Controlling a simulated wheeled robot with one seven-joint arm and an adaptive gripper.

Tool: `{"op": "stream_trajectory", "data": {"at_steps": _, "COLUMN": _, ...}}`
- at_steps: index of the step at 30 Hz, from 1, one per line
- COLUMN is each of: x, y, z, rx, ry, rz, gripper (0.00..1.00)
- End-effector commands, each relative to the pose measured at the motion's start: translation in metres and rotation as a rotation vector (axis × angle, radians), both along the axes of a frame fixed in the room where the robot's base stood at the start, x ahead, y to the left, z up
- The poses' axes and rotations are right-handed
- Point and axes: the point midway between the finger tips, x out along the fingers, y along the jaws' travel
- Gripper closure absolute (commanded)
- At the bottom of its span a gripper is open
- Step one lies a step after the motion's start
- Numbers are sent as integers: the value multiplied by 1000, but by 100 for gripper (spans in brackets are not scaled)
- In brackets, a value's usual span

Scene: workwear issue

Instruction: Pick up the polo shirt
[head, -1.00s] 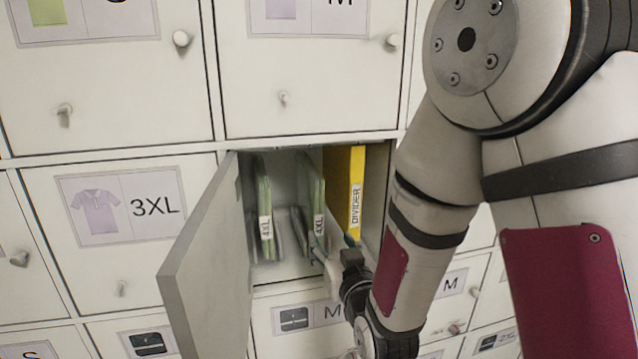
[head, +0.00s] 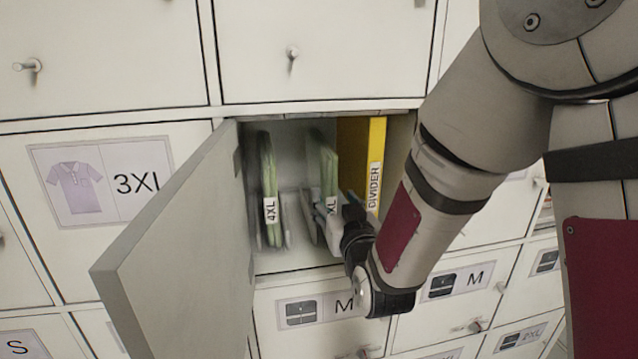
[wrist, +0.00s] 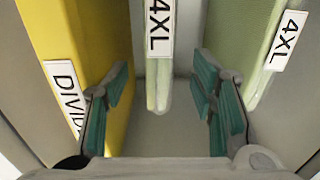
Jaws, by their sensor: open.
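Two thin, folded light-green garments labelled 4XL stand on edge in the open locker. The right one (head: 327,165) has its label partly hidden by my gripper (head: 333,212). The left one (head: 267,185) stands nearer the open door. In the wrist view, one garment (wrist: 158,92) stands upright in the gap between the teal-padded fingers of my gripper (wrist: 160,100), apart from both. The other garment (wrist: 255,50) is at the right, outside the fingers. My gripper is open, its fingers inside the locker mouth.
A yellow divider (head: 360,150) stands in the locker right of the garments; in the wrist view it is close beside the left finger (wrist: 85,50). The grey locker door (head: 180,245) hangs open to the left. Closed lockers surround the opening.

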Motion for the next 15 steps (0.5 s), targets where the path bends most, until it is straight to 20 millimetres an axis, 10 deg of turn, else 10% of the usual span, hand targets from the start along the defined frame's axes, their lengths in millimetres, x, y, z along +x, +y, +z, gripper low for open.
{"op": "stream_trajectory", "data": {"at_steps": 15, "x": 51, "y": 10, "z": 6, "rx": 0, "ry": 0, "rz": -1, "gripper": 48}}
